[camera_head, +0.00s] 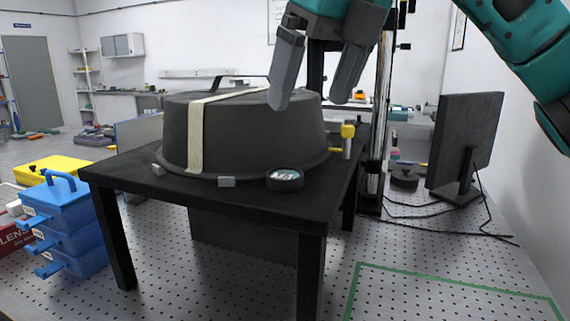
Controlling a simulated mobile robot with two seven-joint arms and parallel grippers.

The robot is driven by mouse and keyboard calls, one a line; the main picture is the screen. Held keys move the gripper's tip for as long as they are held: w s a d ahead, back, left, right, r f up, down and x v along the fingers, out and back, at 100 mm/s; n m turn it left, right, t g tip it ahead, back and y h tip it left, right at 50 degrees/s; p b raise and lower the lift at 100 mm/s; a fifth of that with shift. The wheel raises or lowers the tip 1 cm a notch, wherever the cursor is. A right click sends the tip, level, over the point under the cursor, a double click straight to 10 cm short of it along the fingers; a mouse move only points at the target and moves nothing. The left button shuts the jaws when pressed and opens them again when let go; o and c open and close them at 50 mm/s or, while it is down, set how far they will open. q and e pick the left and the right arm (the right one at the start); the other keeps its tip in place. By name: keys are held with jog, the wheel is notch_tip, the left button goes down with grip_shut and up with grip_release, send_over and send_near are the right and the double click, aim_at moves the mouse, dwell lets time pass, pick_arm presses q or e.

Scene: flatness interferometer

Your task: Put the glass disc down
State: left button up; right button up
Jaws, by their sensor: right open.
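A small round disc with a dark rim and a shiny, glassy top (285,177) lies flat near the front edge of the black table (262,204). It looks like the glass disc, perhaps in a dark ring; I cannot tell if these are separate parts. My right gripper (313,100) comes in from the top right, with its two grey fingers spread and nothing between them. It is above the disc in the picture, in front of the large black domed cover (245,130), and apart from the disc. My left gripper is not in view.
The cover, with a pale strap (195,138), fills most of the tabletop. A yellow clamp-like part (347,131) sits at its right. Blue stacked boxes (62,225) stand left, and a monitor (465,145) stands right. The perforated bench (420,265) is clear at front right.

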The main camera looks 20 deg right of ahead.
aim_at(288, 174)
jog(key=x, duration=1.3)
jog(key=shift+w+d, duration=0.2)
jog(key=shift+d, duration=0.1)
jog(key=shift+r, duration=0.1)
jog(key=c, duration=1.3)
jog(key=shift+o, duration=0.2)
jog(key=shift+r, duration=0.1)
